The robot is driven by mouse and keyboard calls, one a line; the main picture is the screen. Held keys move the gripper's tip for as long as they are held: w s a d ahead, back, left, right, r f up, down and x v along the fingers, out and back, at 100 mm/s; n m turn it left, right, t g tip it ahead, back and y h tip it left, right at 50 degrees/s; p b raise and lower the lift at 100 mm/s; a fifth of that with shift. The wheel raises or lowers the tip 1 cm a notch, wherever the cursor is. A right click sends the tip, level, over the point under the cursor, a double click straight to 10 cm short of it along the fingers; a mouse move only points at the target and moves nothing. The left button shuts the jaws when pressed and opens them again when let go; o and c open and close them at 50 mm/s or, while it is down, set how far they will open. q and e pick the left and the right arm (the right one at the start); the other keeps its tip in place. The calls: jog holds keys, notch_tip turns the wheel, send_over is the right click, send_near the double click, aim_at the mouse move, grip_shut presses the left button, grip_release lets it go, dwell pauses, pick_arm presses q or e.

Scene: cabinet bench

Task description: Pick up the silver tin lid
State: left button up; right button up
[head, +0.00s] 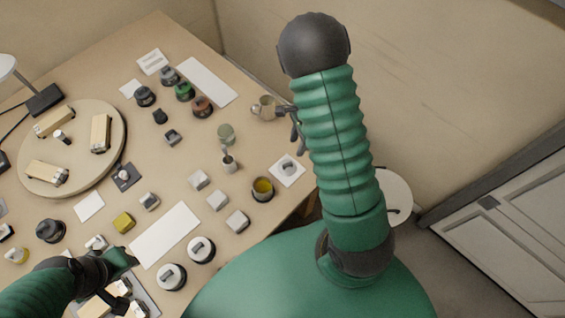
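I cannot tell for certain which piece is the silver tin lid. A small round silver-grey piece (288,168) lies on a white square card near the table's right edge. Two round, pale pieces with dark bases, one (201,249) beside the other (171,276), stand near the front. My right gripper (293,122) is at the table's right edge, beside a small metallic cup-like thing (266,104). Its dark fingers show partly, and I cannot tell whether they touch it. My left gripper (122,262) is low over the front left of the table, its fingertips unclear.
A round wooden board (82,185) with several blocks stands at the left. Dark, green and brown knobs, pale blocks and a dark cup with yellow inside (262,189) crowd the table (150,45). A bare white sheet (164,235) lies near the front. A panelled cabinet (510,240) stands right.

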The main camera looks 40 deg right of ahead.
send_near(288, 164)
jog(key=d+f, duration=0.1)
jog(key=f, duration=0.1)
jog(key=a+f, duration=0.1)
jog(key=f, duration=0.1)
jog(key=shift+f+b, duration=0.1)
jog(key=shift+b, duration=0.3)
jog(key=shift+w+a+f, duration=0.15)
jog(key=shift+a+f, duration=0.55)
jog(key=shift+a, duration=0.05)
notch_tip(288, 164, down, 3)
jog(key=shift+w+f, duration=0.1)
jog(key=shift+f, duration=0.15)
jog(key=shift+d+f, duration=0.15)
jog(key=shift+d, duration=0.2)
jog(key=shift+c, duration=0.9)
jog(key=shift+a, duration=0.35)
grip_shut()
pick_arm(q)
jog(key=shift+w+f, duration=0.1)
jog(key=shift+f, duration=0.5)
jog(key=shift+d, duration=0.1)
pick_arm(e)
jog(key=shift+d, duration=0.1)
